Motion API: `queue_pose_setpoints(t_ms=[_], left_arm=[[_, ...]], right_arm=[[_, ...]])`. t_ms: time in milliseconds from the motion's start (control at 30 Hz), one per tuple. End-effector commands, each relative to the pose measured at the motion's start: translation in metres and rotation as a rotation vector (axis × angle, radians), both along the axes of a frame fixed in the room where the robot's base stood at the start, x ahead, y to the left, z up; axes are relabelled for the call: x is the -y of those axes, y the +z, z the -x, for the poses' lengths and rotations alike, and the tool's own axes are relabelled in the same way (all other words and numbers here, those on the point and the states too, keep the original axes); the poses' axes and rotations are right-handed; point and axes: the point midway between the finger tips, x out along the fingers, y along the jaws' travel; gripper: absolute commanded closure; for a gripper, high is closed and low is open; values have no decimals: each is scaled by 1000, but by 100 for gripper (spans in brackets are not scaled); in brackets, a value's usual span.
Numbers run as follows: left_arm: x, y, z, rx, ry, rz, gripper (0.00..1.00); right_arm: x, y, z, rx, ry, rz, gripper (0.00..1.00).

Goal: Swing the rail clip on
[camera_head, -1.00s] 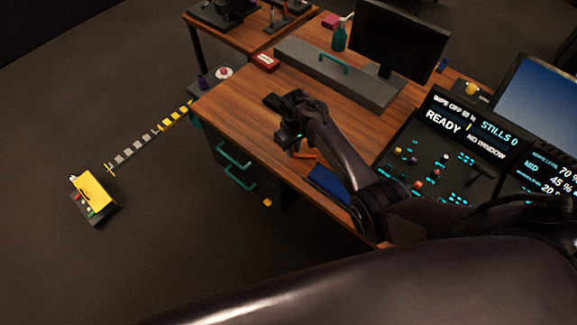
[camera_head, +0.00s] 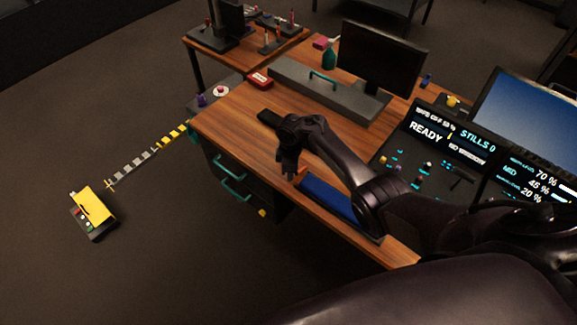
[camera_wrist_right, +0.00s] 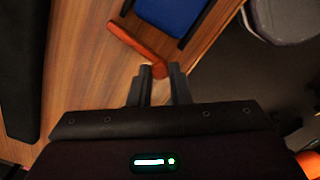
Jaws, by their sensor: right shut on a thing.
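The rail clip appears to be the orange bar (camera_wrist_right: 137,41) in the right wrist view, lying at the corner of a dark-framed blue pad (camera_wrist_right: 172,12) by the desk edge. In the head view a little of the orange bar (camera_head: 301,171) shows beside the blue pad (camera_head: 332,196). My right gripper (camera_head: 287,167) is at the desk's near edge, pointing down. In the wrist view the right gripper (camera_wrist_right: 160,76) is shut on the bar's near end between its fingertips. Its exact grip is partly hidden. My left gripper is not in view.
The wooden desk (camera_head: 235,118) holds a grey raised box (camera_head: 318,92), a monitor (camera_head: 380,60) and a lit control panel (camera_head: 430,150). Drawers with teal handles (camera_head: 232,172) are below its left end. A yellow-lidded box (camera_head: 94,208) sits on open floor.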

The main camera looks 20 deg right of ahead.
Motion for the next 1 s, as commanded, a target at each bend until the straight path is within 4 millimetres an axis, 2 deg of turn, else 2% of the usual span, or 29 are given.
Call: queue_pose_setpoints(t_ms=[667, 700, 833, 1000], left_arm=[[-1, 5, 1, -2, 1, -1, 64], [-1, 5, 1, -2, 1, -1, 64], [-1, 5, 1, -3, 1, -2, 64], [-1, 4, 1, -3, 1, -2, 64]], right_arm=[[1, 1, 2, 5, 60, 0, 100], [1, 1, 2, 5, 60, 0, 79], [1, 1, 3, 4, 59, 0, 62], [1, 0, 3, 2, 59, 0, 61]])
